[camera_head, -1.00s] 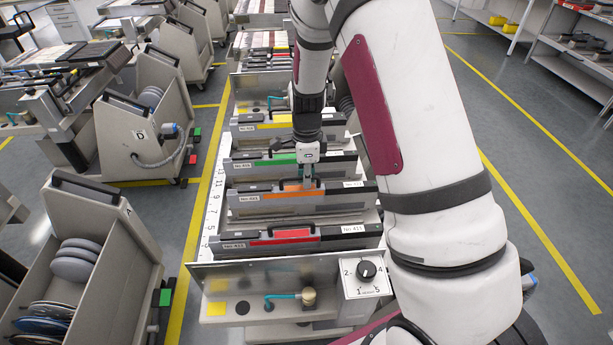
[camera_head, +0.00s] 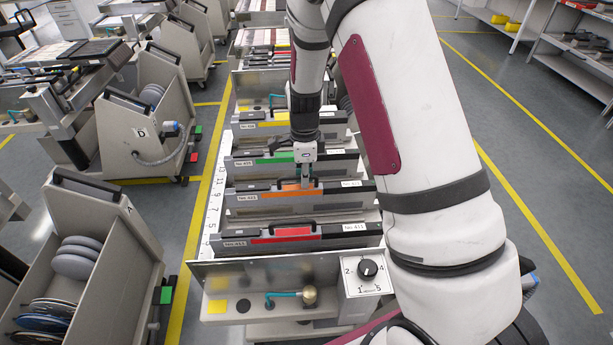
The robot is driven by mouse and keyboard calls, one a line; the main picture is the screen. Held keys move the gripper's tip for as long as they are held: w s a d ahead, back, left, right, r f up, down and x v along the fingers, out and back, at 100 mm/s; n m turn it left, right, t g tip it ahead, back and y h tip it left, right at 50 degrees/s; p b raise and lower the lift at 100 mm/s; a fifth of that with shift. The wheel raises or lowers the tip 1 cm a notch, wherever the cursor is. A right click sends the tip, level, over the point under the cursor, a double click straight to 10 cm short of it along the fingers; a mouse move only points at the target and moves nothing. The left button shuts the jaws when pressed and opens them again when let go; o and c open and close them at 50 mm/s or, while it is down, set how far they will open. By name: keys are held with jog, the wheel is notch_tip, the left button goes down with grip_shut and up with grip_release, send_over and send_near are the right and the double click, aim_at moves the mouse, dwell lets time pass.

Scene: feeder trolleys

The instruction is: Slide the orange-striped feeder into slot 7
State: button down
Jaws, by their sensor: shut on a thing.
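The orange-striped feeder (camera_head: 257,199) is a long grey unit lying across the trolley, between the green-striped feeder (camera_head: 245,163) behind and the red-striped feeder (camera_head: 262,244) in front. My gripper (camera_head: 306,184) points down, shut on the orange-striped feeder's top near the orange patch; its fingertips are small in view. The feeder looks about level. I cannot tell whether its underside touches the trolley bed. A white numbered slot strip (camera_head: 208,214) runs along the left side; the digits are small. A gap shows between the orange and red feeders.
A yellow-striped feeder (camera_head: 247,126) stands farther back. A metal end plate (camera_head: 240,272) and a dial box (camera_head: 367,278) close the trolley's near end. My arm covers the right side. Spool trolleys (camera_head: 135,240) stand left across a yellow floor line.

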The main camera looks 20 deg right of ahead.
jog(key=shift+w+a, duration=0.2)
jog(key=shift+a, duration=0.3)
jog(key=shift+w+a, duration=0.15)
jog(key=shift+a, duration=0.3)
jog(key=c, duration=1.6)
grip_release()
jog(key=shift+s, duration=0.1)
jog(key=s+r+n+t, duration=0.1)
jog(key=s+r+n, duration=0.2)
jog(key=r, duration=0.8)
jog(key=s+r+n, duration=0.2)
jog(key=s+r, duration=0.2)
jog(key=r, duration=0.6)
jog(key=s+r+n+t, duration=0.1)
jog(key=s+r+n, duration=0.1)
jog(key=s+n, duration=0.3)
jog(key=s+a+r+n+t+p, duration=0.1)
jog(key=s+r+n, duration=0.2)
jog(key=s+n, duration=0.3)
jog(key=s+r+n+t, duration=0.1)
jog(key=s+r+n, duration=0.2)
jog(key=s, duration=0.9)
jog(key=n, duration=0.2)
jog(key=shift+s+a+r+n, duration=0.2)
jog(key=shift+a+r+n, duration=0.05)
jog(key=shift+a+n, duration=0.05)
